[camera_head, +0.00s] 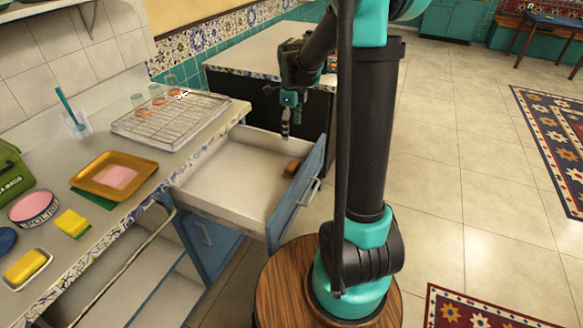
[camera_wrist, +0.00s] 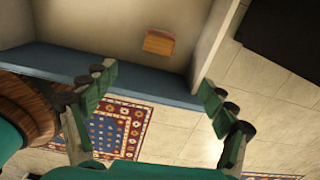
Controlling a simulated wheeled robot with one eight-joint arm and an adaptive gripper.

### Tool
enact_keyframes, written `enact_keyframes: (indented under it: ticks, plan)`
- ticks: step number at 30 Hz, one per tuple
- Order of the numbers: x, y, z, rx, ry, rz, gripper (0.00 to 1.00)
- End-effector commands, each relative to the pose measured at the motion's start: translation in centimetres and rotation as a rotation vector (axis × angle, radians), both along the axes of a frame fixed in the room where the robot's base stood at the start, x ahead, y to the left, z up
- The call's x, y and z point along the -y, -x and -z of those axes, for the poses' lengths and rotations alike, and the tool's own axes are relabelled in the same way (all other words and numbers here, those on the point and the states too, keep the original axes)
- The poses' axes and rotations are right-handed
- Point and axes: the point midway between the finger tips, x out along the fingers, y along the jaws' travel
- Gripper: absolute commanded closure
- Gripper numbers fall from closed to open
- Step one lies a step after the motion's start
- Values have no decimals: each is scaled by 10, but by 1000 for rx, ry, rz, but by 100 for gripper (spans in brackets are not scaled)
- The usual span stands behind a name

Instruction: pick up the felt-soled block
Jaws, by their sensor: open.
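The felt-soled block (camera_head: 291,168) is a small brown block lying in the open drawer, close to its blue front panel. In the wrist view the block (camera_wrist: 158,43) is orange-brown, on the pale drawer floor near one side wall. My gripper (camera_head: 285,131) hangs pointing down above the drawer, towards its back side and apart from the block. In the wrist view my gripper (camera_wrist: 156,79) has its green fingers spread wide with nothing between them. The block appears beyond the fingertips.
The pulled-out drawer (camera_head: 225,184) has raised walls and a blue front (camera_head: 299,190) with a handle. The counter at left holds a wire rack (camera_head: 170,122) with glasses, a gold tray (camera_head: 91,177), and yellow sponges (camera_head: 71,223). Open tiled floor lies at right.

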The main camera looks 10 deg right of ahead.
Motion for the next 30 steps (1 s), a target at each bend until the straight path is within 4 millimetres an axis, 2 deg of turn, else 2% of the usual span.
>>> enact_keyframes:
  ticks: [5, 21, 30]
  plan:
    - [-1, -5, 9, -9, 1, 53, 16]
    - [-1, -4, 107, -8, 1, 51, 16]
    - [0, -3, 128, -8, 1, 51, 16]
